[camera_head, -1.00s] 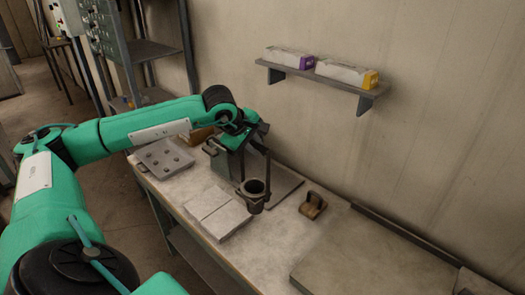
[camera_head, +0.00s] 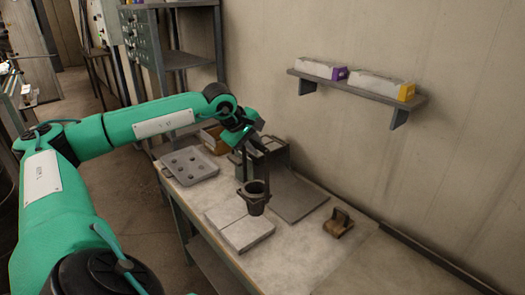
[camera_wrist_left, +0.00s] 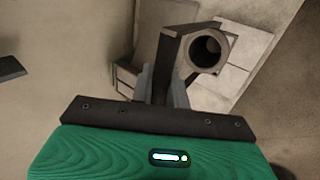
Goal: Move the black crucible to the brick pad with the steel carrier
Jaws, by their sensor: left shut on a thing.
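My left gripper (camera_head: 246,140) is shut on the upper end of the steel carrier (camera_head: 266,168), whose dark arms hang down from it. The carrier's ring is around the black crucible (camera_head: 256,198), which is upright with its open mouth up. The crucible shows over the back right part of the pale brick pad (camera_head: 240,232); I cannot tell how much gap is below it. In the left wrist view the crucible's round mouth (camera_wrist_left: 208,50) shows beside the carrier (camera_wrist_left: 170,55), with the brick pad (camera_wrist_left: 216,92) beyond. My right gripper is not in view.
A grey furnace-like box (camera_head: 272,155) and a dark plate (camera_head: 298,198) lie behind the crucible. A tray with round hollows (camera_head: 190,166) is at the left, and a brown block with a handle (camera_head: 339,223) at the right. A wall shelf (camera_head: 358,88) holds two boxes.

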